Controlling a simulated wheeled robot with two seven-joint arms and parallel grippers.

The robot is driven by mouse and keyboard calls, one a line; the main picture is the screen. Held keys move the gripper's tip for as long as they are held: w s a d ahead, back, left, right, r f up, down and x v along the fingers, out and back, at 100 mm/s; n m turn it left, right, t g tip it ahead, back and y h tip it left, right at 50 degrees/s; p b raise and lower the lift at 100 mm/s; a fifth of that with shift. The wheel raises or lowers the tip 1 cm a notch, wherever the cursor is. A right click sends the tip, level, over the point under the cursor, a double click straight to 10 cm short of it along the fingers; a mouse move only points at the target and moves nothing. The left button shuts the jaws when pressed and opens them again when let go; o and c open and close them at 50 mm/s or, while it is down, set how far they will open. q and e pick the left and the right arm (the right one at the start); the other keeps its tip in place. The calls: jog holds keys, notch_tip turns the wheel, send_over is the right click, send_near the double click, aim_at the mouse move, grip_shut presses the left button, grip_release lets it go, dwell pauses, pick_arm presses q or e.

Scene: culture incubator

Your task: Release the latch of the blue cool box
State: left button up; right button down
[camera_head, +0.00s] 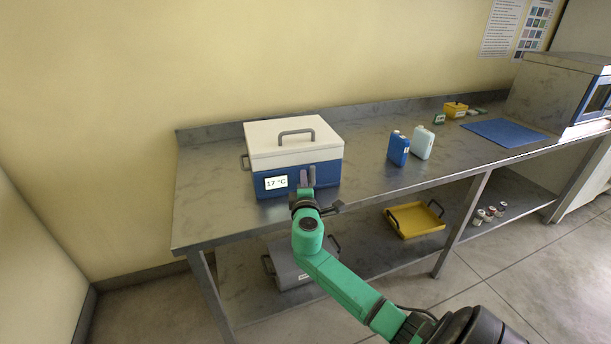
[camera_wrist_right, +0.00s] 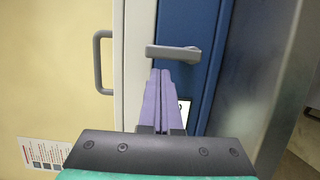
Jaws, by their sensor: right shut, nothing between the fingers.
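The blue cool box (camera_head: 328,175) stands on the metal bench with its white lid (camera_head: 270,143) down. A display on its front reads 17 °C. Its grey latch (camera_head: 312,176) stands upright on the front, right of the display; in the right wrist view the latch (camera_wrist_right: 172,53) reaches from the blue body across the seam to the lid edge. My right gripper (camera_head: 304,180) is shut and empty at the front, just left of the latch. Its purple fingertips (camera_wrist_right: 160,73) show close beside the latch; I cannot tell whether they touch. My left gripper is out of view.
A blue bottle (camera_head: 398,148) and a pale bottle (camera_head: 422,142) stand right of the box. A blue mat (camera_head: 503,132) lies further right. A yellow tray (camera_head: 416,221) and a grey container (camera_head: 288,270) are on the lower shelf. Bench left of the box is clear.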

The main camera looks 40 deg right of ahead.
jog(key=shift+s+d, duration=0.2)
jog(key=shift+d, duration=0.1)
jog(key=shift+w+a, duration=0.1)
